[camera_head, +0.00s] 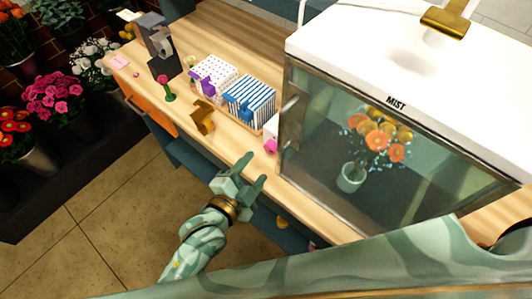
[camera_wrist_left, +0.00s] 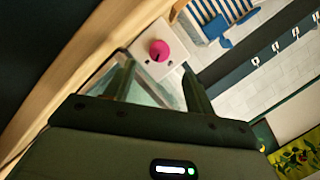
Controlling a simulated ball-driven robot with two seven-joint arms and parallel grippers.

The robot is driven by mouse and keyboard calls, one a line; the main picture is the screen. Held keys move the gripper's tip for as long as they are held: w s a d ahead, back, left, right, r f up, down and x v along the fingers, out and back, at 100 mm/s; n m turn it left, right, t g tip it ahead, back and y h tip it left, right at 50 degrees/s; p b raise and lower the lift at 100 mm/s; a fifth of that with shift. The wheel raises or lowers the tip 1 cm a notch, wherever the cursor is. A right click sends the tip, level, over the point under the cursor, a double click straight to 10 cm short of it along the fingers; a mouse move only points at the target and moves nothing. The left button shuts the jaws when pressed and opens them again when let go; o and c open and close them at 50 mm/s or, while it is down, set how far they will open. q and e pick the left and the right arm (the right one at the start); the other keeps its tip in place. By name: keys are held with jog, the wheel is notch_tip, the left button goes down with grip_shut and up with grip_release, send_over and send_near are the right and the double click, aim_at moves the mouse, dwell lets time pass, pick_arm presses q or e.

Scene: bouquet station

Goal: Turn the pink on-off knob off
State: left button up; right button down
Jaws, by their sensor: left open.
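The pink knob (camera_wrist_left: 159,50) is round, with a small dark mark, and sits on a pale plate (camera_wrist_left: 171,65) in the left wrist view. In the head view only a small pink part (camera_head: 271,146) shows at the left side of the mist cabinet (camera_head: 290,118). My left gripper (camera_head: 254,170) is open and empty, in front of the counter edge and close to the knob. In the left wrist view its fingers (camera_wrist_left: 158,80) point toward the knob, which lies beyond the tips, between their lines. I see no contact. My right gripper is not in view.
A blue-striped box (camera_head: 250,98) and a dotted box (camera_head: 213,73) stand on the wooden counter (camera_head: 220,130) left of the cabinet. A brown object (camera_head: 203,117) lies near the edge. An orange bouquet stands in a pale vase (camera_head: 350,177) behind the cabinet's glass.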

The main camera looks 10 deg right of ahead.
aim_at(269, 150)
pick_arm(q)
jog(key=b+x, duration=0.1)
jog(key=x, duration=0.6)
jog(key=shift+w, duration=0.1)
jog(key=c, duration=1)
